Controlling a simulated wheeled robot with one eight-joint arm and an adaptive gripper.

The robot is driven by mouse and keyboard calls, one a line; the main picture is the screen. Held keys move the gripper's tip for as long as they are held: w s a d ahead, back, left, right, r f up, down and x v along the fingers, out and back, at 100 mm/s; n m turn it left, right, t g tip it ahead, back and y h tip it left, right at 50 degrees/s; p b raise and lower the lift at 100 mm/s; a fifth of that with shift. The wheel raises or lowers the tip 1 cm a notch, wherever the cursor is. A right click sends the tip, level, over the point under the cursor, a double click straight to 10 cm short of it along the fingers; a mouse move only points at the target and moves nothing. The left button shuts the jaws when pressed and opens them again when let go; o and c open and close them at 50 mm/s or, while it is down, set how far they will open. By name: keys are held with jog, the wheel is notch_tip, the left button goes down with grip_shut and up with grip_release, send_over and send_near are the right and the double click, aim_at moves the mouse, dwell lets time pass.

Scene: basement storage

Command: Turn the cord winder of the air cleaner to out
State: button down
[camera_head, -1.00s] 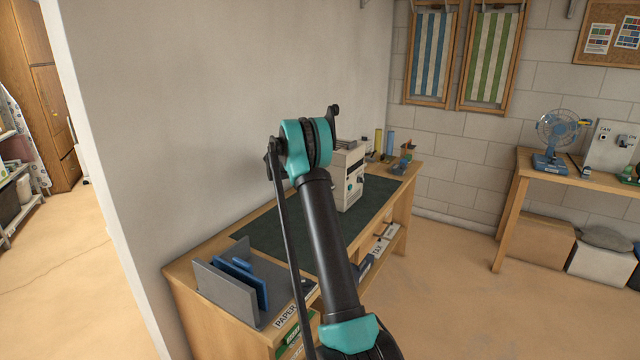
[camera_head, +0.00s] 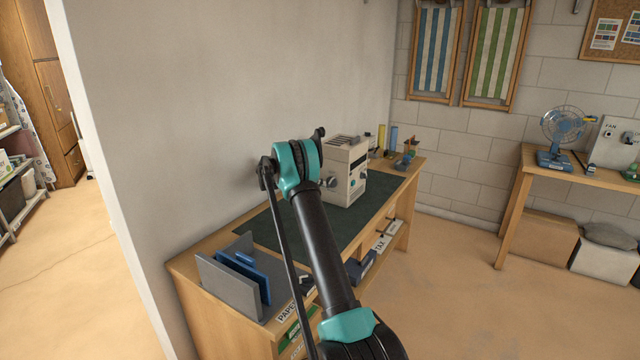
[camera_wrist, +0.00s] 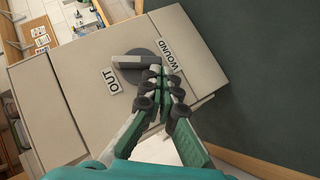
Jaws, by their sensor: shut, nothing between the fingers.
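The air cleaner (camera_head: 354,165) is a cream box standing on a dark green mat on the workbench, partly behind my arm in the head view. In the wrist view its cream face (camera_wrist: 70,85) carries the cord winder (camera_wrist: 136,62), a grey disc with a raised bar. The bar's left end lies just above the OUT label (camera_wrist: 112,80). The WOUND label (camera_wrist: 167,57) is at the disc's right. My gripper (camera_wrist: 160,84) is shut and empty, its fingertips over the disc's lower edge, below the bar; contact is unclear. The head view does not show the fingers clearly.
The workbench (camera_head: 190,262) stands against a plain wall. A grey sorter (camera_head: 228,288) with blue pieces is at its near end. Small items (camera_head: 404,158) stand behind the air cleaner. A fan (camera_head: 560,135) stands on another table at right. Open floor lies between the tables.

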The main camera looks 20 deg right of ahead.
jog(key=shift+s+d+f, duration=0.1)
jog(key=shift+s+f, duration=0.05)
jog(key=shift+f, duration=0.6)
jog(key=shift+r, duration=0.1)
dwell(0.6)
jog(key=shift+r, duration=0.75)
